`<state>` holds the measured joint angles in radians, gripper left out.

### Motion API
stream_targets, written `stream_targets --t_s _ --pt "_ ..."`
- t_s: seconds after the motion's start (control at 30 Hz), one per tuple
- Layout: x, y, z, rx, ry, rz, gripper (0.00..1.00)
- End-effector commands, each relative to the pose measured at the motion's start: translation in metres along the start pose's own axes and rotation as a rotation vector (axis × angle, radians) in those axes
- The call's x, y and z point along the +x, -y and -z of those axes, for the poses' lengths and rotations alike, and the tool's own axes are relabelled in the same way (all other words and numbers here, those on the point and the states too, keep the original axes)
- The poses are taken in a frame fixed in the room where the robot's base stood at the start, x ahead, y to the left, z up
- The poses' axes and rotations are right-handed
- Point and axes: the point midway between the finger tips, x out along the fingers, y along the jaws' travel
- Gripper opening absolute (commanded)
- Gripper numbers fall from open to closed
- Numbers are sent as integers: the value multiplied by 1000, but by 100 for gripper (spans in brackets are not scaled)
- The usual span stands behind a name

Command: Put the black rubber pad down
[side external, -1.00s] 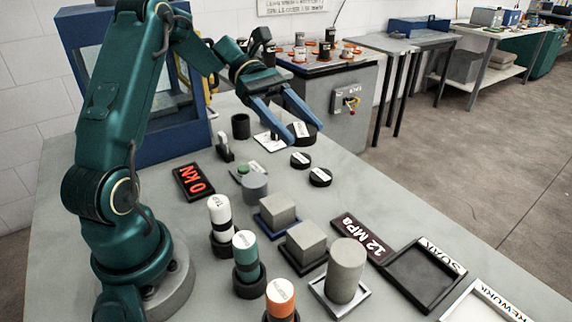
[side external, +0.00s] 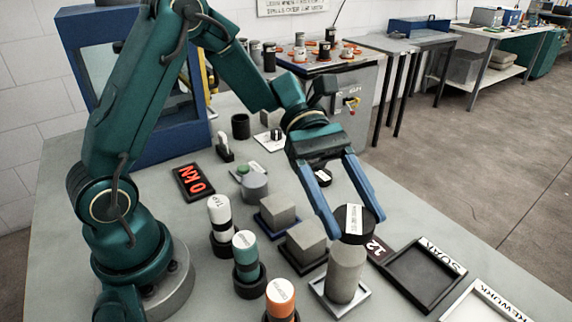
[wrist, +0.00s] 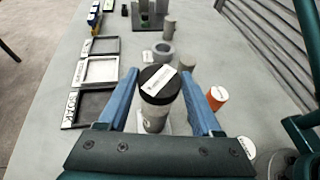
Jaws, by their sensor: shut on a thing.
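The black rubber pad (side external: 354,220), a round disc with a white label, is between the blue fingers of my gripper (side external: 358,229). My gripper is shut on it. The pad is directly over the grey concrete cylinder (side external: 345,278), at its top face. I cannot tell whether it touches the cylinder or hovers just above. The cylinder stands upright on a light square plate (side external: 324,295). In the wrist view, the pad (wrist: 160,82) is between my fingertips (wrist: 159,78) and covers most of the cylinder's top; the cylinder's side (wrist: 154,117) shows below it.
Concrete cubes (side external: 306,238) stand left of the cylinder. Labelled capped cylinders (side external: 245,250) stand further left. A dark 12 MPa sign (side external: 377,250) and the black-framed tray (side external: 420,275) are to the right. Another black disc (side external: 323,177) lies behind the gripper.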

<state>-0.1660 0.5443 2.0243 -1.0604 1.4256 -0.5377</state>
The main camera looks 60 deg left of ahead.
Motion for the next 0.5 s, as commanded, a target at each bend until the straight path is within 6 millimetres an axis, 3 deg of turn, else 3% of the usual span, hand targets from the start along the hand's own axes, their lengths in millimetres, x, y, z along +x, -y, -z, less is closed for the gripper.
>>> stream_targets --t_s 0.33,0.5 --pt "18 0 34 -6 2 0 12" --pt "19 -1 38 0 0 -1 12"
